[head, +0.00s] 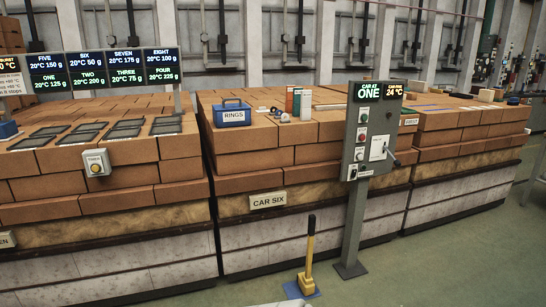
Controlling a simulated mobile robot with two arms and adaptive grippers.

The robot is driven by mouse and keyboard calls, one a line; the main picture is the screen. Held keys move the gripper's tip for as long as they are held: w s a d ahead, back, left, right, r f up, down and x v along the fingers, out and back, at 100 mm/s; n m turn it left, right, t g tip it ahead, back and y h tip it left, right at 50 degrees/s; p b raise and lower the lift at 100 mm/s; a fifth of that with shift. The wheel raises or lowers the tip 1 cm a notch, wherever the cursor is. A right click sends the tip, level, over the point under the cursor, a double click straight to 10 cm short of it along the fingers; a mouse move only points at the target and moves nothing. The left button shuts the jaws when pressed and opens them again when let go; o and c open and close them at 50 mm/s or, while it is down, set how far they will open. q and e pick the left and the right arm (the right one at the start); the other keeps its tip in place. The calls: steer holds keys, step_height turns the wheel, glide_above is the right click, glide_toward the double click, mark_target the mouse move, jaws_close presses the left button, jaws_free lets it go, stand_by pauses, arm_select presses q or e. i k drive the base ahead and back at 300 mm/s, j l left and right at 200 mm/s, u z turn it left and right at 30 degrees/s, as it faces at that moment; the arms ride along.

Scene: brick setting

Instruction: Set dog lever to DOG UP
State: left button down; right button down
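A floor lever (308,258) with a yellow shaft and a dark upper grip stands nearly upright on a small blue plate at the bottom centre, in front of the brick car. A grey control post (371,130) stands to its right. The post carries buttons, a white plate (379,147) and a small dark handle (394,160) at its right side. No readable DOG UP label shows, so I cannot tell which of these is the dog lever. Neither of my grippers is in view.
Brick-topped cars fill the middle, one labelled CAR SIX (268,200). A blue RINGS box (232,113) sits on the bricks. A display board (89,68) stands at left, above dark mesh trays. The post's display (381,91) reads CAR AT ONE. Green floor (450,255) is clear at right.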

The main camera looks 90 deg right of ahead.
mark_target(397, 163)
steer(key=z, duration=3.65)
steer(key=i+z, duration=0.15)
steer(key=i, duration=0.3)
steer(key=i+z, duration=0.15)
steer(key=i, duration=0.35)
steer(key=i+j+z, duration=0.1)
steer(key=i, duration=0.35)
steer(key=i+j+z, duration=0.15)
steer(key=i, duration=0.3)
steer(key=i+j+z, duration=0.15)
steer(key=i, duration=0.3)
steer(key=i+j+z, duration=0.15)
steer(key=i, duration=0.3)
steer(key=j, duration=0.1)
